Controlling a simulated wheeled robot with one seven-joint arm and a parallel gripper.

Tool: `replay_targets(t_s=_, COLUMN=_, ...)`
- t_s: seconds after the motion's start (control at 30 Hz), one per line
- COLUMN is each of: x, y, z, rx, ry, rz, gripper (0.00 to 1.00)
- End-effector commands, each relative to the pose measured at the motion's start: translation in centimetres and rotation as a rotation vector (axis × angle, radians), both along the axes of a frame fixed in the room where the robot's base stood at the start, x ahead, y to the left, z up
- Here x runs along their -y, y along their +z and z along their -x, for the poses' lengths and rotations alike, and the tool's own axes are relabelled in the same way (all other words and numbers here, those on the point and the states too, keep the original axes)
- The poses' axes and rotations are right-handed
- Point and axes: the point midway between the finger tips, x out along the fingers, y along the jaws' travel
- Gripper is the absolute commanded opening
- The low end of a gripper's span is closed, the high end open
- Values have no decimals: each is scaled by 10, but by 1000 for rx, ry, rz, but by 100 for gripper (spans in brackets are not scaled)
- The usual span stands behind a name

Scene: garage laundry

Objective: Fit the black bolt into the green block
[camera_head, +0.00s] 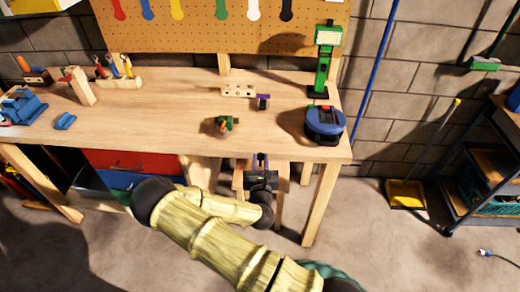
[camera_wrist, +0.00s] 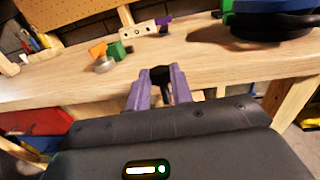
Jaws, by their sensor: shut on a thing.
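My gripper (camera_head: 260,163) is at the front edge of the workbench, with its purple fingers pointing toward the bench. In the wrist view its fingers (camera_wrist: 158,88) are shut on the black bolt (camera_wrist: 161,76). The bolt's dark head shows between the fingertips, with a thin shank below it. A green block (camera_head: 228,120) sits on the bench beyond the gripper and a little to its left. In the wrist view the green block (camera_wrist: 117,51) is beside an orange piece (camera_wrist: 98,51) and a grey round part. The bolt and block are apart.
A wooden block with holes (camera_head: 238,90) and a small purple-and-black piece (camera_head: 263,102) lie behind the green block. A blue round device (camera_head: 325,122) and a green stand (camera_head: 323,70) occupy the right end. Bench top (camera_head: 165,115) left of the green block is clear.

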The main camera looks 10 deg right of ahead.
Motion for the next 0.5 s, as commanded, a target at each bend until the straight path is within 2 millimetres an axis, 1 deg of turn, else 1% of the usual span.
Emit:
replay_targets(t_s=0.03, x=2, y=-13, z=3, rx=-6, ry=35, rz=8, gripper=0)
replay_targets(t_s=0.23, x=4, y=-51, z=18, rx=-5, ry=165, rz=5, gripper=0)
replay_targets(t_s=0.33, x=5, y=-64, z=24, rx=-2, ry=206, rz=3, gripper=0)
replay_targets(t_s=0.5, x=5, y=-70, z=27, rx=2, ry=232, rz=0, gripper=0)
